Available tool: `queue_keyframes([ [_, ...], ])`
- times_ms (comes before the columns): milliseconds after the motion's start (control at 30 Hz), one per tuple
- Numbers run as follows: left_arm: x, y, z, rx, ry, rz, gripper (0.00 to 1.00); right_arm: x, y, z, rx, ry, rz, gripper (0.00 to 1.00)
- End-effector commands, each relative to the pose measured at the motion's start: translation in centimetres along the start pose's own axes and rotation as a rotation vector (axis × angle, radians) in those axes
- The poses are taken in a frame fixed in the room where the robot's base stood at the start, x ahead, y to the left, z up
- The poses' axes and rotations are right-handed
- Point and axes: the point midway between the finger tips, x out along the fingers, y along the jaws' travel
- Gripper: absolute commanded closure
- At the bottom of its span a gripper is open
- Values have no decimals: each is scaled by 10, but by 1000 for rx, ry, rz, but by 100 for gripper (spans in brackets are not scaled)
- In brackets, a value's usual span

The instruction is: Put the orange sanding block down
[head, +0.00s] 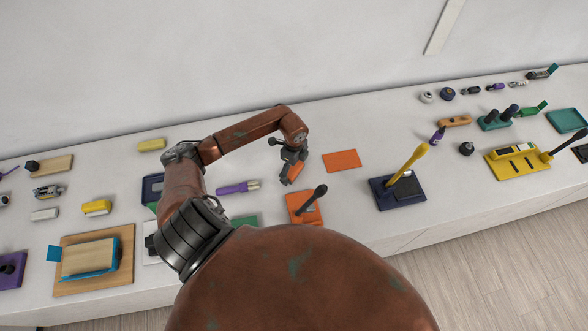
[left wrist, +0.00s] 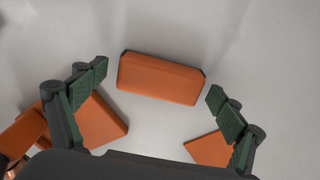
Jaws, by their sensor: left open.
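The orange sanding block (head: 296,172) rests on the white counter, just below my left gripper (head: 290,158). In the left wrist view the block (left wrist: 160,78) lies across the space ahead of the fingertips, showing a broad orange face with dark ends. My left gripper (left wrist: 158,92) is open, with one green-padded finger on each side. The fingers look apart from the block. A flat orange mat (head: 341,160) lies on the counter to the right of the block, and the block is off it. My right gripper is not in view.
An orange holder (head: 298,199) with a dark-handled tool stands close in front of the block. A purple-handled tool (head: 232,188) lies to the left. A navy holder (head: 381,198) with a yellow-handled tool stands to the right. The wall (head: 200,60) rises behind the counter.

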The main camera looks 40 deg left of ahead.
Motion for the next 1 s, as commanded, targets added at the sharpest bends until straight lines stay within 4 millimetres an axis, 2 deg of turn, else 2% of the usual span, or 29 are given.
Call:
queue_keyframes([
  [167,-25,-2,1,1,-2,-6,11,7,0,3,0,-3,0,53],
  [500,-94,-1,0,1,-2,-5,11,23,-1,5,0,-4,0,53],
  [600,-107,-1,0,1,-1,-3,11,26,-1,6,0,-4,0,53],
  [767,-118,0,0,0,0,-1,11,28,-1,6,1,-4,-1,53],
  [1000,-120,0,0,0,0,-1,11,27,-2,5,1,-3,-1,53],
])
